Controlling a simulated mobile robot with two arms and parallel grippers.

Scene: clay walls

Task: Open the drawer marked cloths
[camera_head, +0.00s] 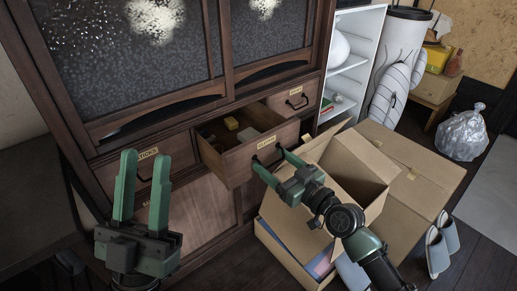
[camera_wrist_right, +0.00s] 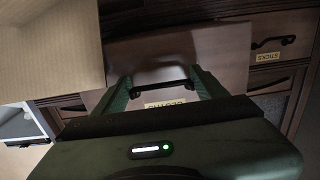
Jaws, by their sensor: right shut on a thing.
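The drawer marked cloths (camera_head: 238,162) is the middle one in the dark wooden cabinet, and it stands pulled out with its inside showing. In the right wrist view the handle (camera_wrist_right: 165,87) lies between the green fingers, with the label (camera_wrist_right: 165,104) upside down. My right gripper (camera_head: 269,160) is shut on the handle. A yellowish block (camera_head: 231,123) and other small items lie inside the drawer. My left gripper (camera_head: 142,160) is open and empty, in front of the cabinet's left part.
A closed drawer marked sticks (camera_head: 148,154) is at left; another closed drawer (camera_head: 295,98) is at right. An open cardboard box (camera_head: 352,172) stands close beside the right arm. Slippers (camera_head: 437,250) and a clear bag (camera_head: 463,132) lie on the floor at right.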

